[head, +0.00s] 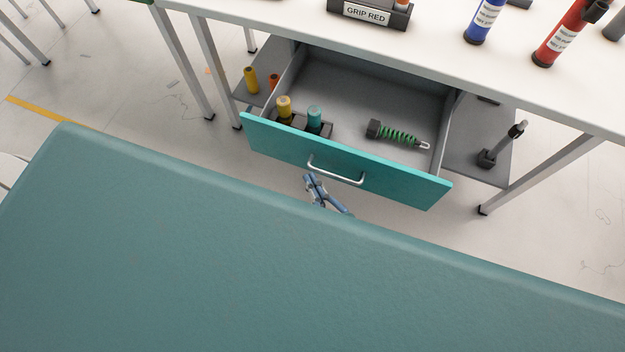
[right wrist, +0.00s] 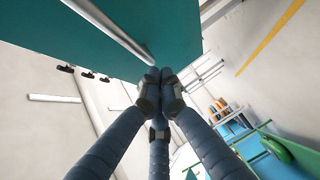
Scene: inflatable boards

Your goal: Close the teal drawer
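The teal drawer (head: 395,183) is pulled out from under the white table in the head view. Its front carries a silver bar handle (head: 336,177). My right gripper (head: 311,183) is below and in front of the handle's left part. In the right wrist view its three blue fingers (right wrist: 160,82) come together at the tips, with nothing seen between them. The tips lie close to one end of the handle (right wrist: 118,33) and the teal front (right wrist: 175,30); I cannot tell whether they touch. My left gripper is not in view.
The drawer holds a green spring part (head: 398,135) and a small dark holder with a yellow and a teal cylinder (head: 315,115). A grey side shelf (head: 470,165) bears a dark tool. A large teal padded surface (head: 250,270) fills the foreground, close to my right gripper.

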